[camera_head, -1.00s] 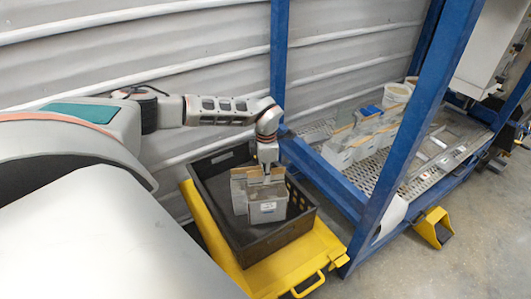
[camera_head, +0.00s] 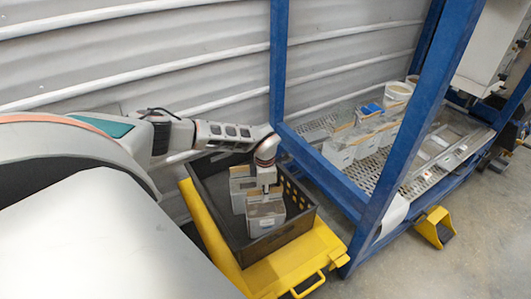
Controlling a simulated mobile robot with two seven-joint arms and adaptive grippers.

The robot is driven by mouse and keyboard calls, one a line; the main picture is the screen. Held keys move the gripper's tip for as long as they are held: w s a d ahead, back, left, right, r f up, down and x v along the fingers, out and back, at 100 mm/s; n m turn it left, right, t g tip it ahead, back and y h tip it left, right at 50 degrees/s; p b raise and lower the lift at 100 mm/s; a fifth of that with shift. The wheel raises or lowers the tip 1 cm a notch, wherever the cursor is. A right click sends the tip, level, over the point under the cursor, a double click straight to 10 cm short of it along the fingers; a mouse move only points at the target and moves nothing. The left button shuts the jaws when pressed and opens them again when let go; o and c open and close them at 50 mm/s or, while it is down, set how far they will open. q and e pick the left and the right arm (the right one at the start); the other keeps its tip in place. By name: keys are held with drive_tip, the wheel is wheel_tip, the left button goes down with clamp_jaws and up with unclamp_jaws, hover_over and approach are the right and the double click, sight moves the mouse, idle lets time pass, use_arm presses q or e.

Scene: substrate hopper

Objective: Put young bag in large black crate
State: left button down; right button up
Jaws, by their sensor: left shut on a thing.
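The large black crate (camera_head: 224,222) stands open on a yellow cart. My left gripper (camera_head: 265,190) reaches into it from above and is shut on the top of a grey-white bag (camera_head: 265,217). This bag is upright inside the crate's outline, near its front right side; whether its bottom touches the crate floor is hidden. Another similar bag (camera_head: 237,190) with a tan top stands in the crate just behind and to the left of it. My right gripper is not in view.
A blue metal frame (camera_head: 372,200) stands right of the crate. Several similar bags (camera_head: 340,153) and white buckets (camera_head: 397,92) stand on its perforated platform. The yellow cart (camera_head: 290,272) has a handle at the front. A corrugated wall is behind.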

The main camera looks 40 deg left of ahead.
use_arm(q)
drive_tip(key=shift+w+r, duration=0.2)
drive_tip(key=shift+r, duration=0.05)
drive_tip(key=shift+f, duration=0.15)
drive_tip(key=c, duration=2.2)
unclamp_jaws()
drive_tip(key=shift+s, duration=0.2)
drive_tip(key=shift+o, duration=0.2)
wheel_tip(320, 180, up, 12)
drive_tip(key=shift+d+f+p, duration=0.1)
drive_tip(key=shift+p, duration=0.8)
